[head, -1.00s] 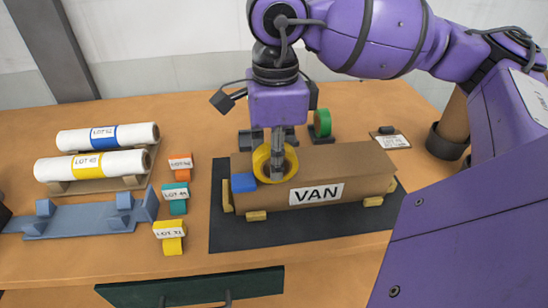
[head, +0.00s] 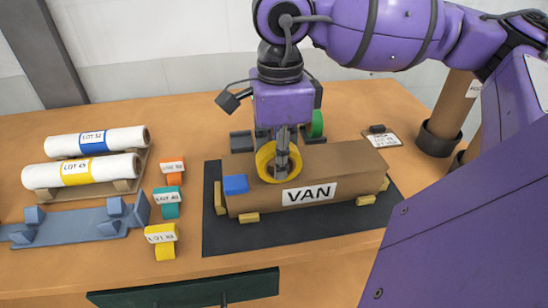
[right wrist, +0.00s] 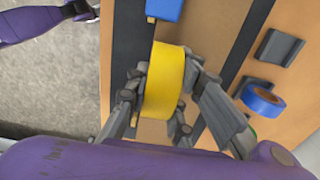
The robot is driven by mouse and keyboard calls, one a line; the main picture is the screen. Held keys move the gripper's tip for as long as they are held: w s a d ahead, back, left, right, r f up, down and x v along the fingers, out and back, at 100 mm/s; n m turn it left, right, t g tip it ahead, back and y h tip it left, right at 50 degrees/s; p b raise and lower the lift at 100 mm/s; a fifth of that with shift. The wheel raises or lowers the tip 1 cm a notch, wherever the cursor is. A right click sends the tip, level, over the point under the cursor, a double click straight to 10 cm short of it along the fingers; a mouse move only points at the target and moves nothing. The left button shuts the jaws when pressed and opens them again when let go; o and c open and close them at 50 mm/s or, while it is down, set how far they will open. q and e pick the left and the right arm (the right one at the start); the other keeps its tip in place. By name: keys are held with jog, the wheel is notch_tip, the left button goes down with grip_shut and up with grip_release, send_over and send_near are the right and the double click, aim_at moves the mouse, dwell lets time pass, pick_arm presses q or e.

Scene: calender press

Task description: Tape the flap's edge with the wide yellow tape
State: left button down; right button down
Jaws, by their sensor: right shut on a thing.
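A long brown carton marked VAN (head: 345,170) lies on a dark mat (head: 225,238). A blue block (head: 235,184) sits on its left end and also shows in the right wrist view (right wrist: 164,9). My right gripper (head: 282,170) is shut on the wide yellow tape roll (head: 265,163), over the carton's top just right of the blue block. The right wrist view shows the yellow roll (right wrist: 165,82) between the fingers. I cannot tell whether the roll touches the carton, and the flap's edge is not clear. Part of my left gripper (right wrist: 82,10) shows at the wrist view's upper left; its jaws are unclear.
Orange (head: 172,168), teal (head: 166,203) and yellow (head: 163,240) lot-tagged pieces stand left of the mat. White rolls (head: 95,142) lie on a rack further left. A green roll (head: 315,124) is behind the carton; a blue roll (right wrist: 263,99) shows in the wrist view.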

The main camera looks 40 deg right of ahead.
pick_arm(q)
jog(key=shift+s, duration=0.35)
jog(key=shift+a, duration=0.1)
pick_arm(e)
jog(key=shift+s, duration=0.1)
jog(key=shift+d, duration=0.15)
jog(key=shift+s+d+p, duration=0.25)
jog(key=shift+d+p, duration=0.1)
pick_arm(q)
jog(key=shift+w+r, duration=0.15)
jog(key=shift+r, duration=0.15)
jog(key=shift+w, duration=0.1)
pick_arm(e)
jog(key=shift+s+d+p, duration=0.15)
jog(key=shift+d+p, duration=0.1)
jog(key=shift+p, duration=0.2)
pick_arm(q)
jog(key=shift+w+r+p, duration=0.2)
jog(key=shift+r+p, duration=0.05)
jog(key=shift+r, duration=0.3)
jog(key=shift+w+r+p, duration=0.15)
jog(key=shift+r+p, duration=0.1)
jog(key=shift+r, duration=0.3)
pick_arm(e)
jog(key=shift+s+d, duration=0.2)
jog(key=shift+d, duration=0.1)
